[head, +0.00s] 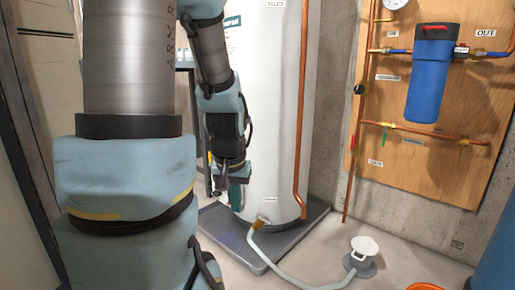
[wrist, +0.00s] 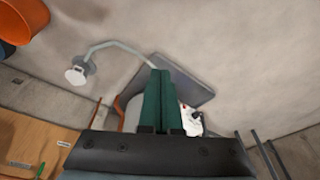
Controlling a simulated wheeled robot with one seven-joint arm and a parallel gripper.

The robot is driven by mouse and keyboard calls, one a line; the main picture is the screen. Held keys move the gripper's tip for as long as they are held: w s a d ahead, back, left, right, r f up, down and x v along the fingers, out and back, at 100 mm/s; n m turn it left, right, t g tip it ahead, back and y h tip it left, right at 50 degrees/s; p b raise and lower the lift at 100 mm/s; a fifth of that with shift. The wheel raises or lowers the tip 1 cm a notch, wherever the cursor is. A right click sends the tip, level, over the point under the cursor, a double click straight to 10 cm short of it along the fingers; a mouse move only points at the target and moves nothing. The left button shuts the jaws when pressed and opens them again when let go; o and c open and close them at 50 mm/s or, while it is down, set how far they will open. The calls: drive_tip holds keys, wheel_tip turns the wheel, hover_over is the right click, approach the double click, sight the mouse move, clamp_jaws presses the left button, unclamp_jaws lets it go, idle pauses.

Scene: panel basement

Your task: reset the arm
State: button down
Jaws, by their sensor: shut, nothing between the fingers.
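My arm reaches down in front of the white tank (head: 262,130) in the head view. My gripper (head: 236,200) hangs low beside the tank's left side, with its green fingers pointing down. In the wrist view the two green fingers of my gripper (wrist: 160,72) lie side by side, shut, with nothing between them. They hide part of the tank and part of the grey tray (wrist: 192,84). I cannot tell whether the gripper touches the tank.
The tank stands in the grey tray (head: 257,262). A hose (head: 290,280) runs from its brass valve to a white-topped floor drain (head: 363,249). A blue filter (head: 431,78) and copper pipes (head: 420,131) hang on a wooden panel. An orange bucket (wrist: 22,18) stands on the floor.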

drive_tip(key=s+r+p, duration=0.2)
drive_tip(key=r+p, duration=1.6)
drive_tip(key=s+a+r+n+g+p, duration=0.1)
drive_tip(key=s+r+p, duration=0.1)
drive_tip(key=r+p, duration=1.6)
drive_tip(key=shift+a+r, duration=0.15)
drive_tip(key=shift+a, duration=0.05)
